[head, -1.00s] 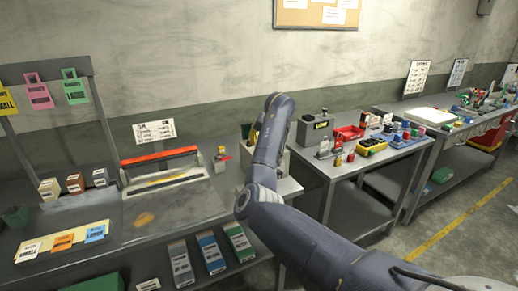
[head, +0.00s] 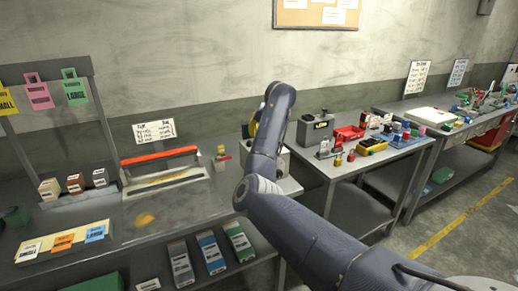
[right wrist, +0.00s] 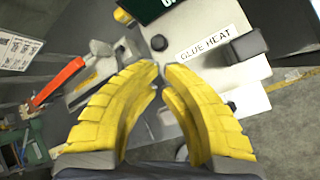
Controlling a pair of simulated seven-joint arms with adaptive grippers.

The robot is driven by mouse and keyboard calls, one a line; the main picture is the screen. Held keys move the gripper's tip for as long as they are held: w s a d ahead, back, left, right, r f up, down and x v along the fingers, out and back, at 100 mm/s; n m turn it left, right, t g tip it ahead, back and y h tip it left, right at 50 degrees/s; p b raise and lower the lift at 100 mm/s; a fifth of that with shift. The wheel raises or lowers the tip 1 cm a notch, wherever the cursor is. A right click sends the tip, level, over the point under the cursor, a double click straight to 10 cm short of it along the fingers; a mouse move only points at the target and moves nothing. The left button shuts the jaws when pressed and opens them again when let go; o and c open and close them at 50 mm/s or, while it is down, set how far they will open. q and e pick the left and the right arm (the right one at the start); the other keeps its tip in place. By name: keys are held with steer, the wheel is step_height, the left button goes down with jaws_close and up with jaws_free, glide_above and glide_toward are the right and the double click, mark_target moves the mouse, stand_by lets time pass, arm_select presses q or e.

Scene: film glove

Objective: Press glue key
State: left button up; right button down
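My right gripper (right wrist: 161,70) has two ribbed yellow fingers with tips nearly together and nothing visible held between them. It is over a pale machine top (right wrist: 195,18) with a white "GLUE HEAT" label (right wrist: 207,43). A small round dark knob (right wrist: 159,42) shows just beyond the fingertips. A dark block-shaped key (right wrist: 246,46) is right of the label, apart from the fingers. I cannot tell which of these is the glue key. In the head view my right arm hides most of the pale machine (head: 289,184) and gripper. My left gripper is not in view.
A dark green panel (right wrist: 148,8) stands close beyond the fingertips. A sealer with a red-orange bar (head: 160,156) is on the bench to the left. A side table (head: 352,160) holds a dark box (head: 316,130) and a red bin (head: 348,133).

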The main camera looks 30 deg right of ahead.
steer(key=shift+r, duration=1.75)
